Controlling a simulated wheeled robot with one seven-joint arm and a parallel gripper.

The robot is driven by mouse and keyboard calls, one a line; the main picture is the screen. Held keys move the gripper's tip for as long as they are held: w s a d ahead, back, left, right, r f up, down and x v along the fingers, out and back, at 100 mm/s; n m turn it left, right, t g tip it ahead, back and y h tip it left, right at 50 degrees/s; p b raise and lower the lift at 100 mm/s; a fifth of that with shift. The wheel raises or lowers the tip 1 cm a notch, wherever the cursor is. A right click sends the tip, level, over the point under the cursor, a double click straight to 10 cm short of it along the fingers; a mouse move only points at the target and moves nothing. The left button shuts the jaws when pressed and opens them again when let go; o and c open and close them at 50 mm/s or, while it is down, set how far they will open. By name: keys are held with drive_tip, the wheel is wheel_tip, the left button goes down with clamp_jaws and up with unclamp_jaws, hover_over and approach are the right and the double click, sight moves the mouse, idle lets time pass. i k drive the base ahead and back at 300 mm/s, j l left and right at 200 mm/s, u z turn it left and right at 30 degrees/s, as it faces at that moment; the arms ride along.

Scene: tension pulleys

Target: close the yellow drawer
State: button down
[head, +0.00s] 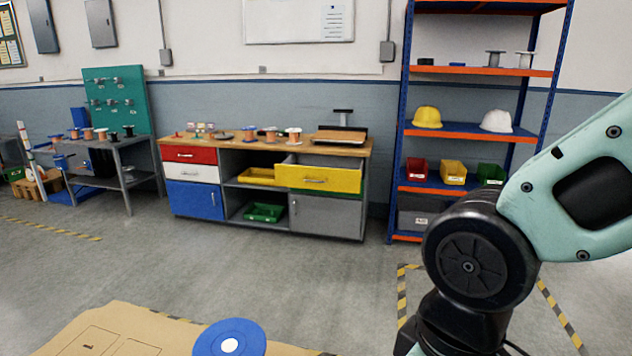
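The yellow drawer (318,179) is in the upper right part of the workbench cabinet (226,200) across the room. It stands pulled out, with its grey side wall and open top showing. A small handle is on its yellow front. My arm fills the right side of the head view, but my gripper is outside the frame. The arm is far from the drawer and does not touch it.
Below the drawer is a grey door (325,213). A yellow tray (257,177) and a green tray (264,212) sit on the open shelves. A blue and orange rack (470,130) stands right of the bench. A cardboard sheet (130,330) lies in front; grey floor (270,270) between is clear.

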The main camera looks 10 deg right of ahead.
sight(307, 171)
drive_tip(key=i+z, duration=0.1)
drive_tip(key=z, duration=0.35)
drive_tip(key=i, duration=1.95)
drive_tip(key=i+j+z, duration=0.1)
drive_tip(key=i, duration=1.8)
